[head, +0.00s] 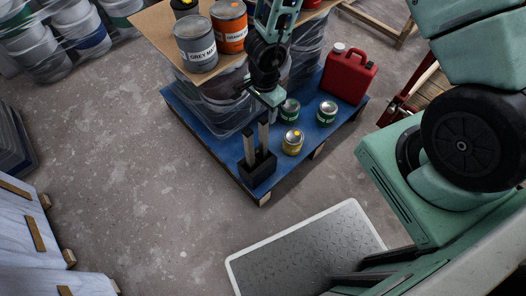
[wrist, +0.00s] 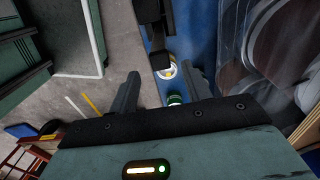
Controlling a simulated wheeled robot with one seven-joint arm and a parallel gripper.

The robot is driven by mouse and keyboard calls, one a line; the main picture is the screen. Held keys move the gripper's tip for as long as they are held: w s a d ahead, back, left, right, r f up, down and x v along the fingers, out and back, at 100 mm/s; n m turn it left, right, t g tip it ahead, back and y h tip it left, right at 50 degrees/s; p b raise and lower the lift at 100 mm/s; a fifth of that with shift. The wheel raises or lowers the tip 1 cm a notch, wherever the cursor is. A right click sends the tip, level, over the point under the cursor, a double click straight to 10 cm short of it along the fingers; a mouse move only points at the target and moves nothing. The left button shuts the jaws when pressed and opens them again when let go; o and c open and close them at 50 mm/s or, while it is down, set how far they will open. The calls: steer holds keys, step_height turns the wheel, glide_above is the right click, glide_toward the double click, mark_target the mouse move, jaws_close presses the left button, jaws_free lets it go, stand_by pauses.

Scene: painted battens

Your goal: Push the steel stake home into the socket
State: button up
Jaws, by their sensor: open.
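A black socket block (head: 257,171) sits at the near corner of the blue pallet (head: 213,137). Two grey upright posts rise from it, a left one (head: 249,149) and a right one (head: 264,136) whose top shows higher in the picture. I cannot tell which is the steel stake or how deep it sits. My gripper (head: 264,97) hangs above and behind the posts. In the wrist view its two fingers (wrist: 160,72) are spread with nothing between them. A dark upright shape (wrist: 158,35), probably the posts and block, shows beyond the fingers at the top.
A yellow-labelled can (head: 292,142), two green-labelled cans (head: 327,112) (head: 289,109) and a red jerrycan (head: 348,76) stand on the pallet. Paint tins (head: 197,47) (head: 229,27) stand on a board behind. Open floor (head: 140,150) lies left, and a pale-rimmed mat (head: 305,250) in front.

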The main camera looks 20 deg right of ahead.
mark_target(263, 127)
steer(key=f+b, duration=0.5)
steer(key=f, duration=0.4)
steer(key=shift+a+b, duration=0.2)
steer(key=shift+b, duration=0.15)
steer(key=shift+r, duration=0.1)
jaws_close()
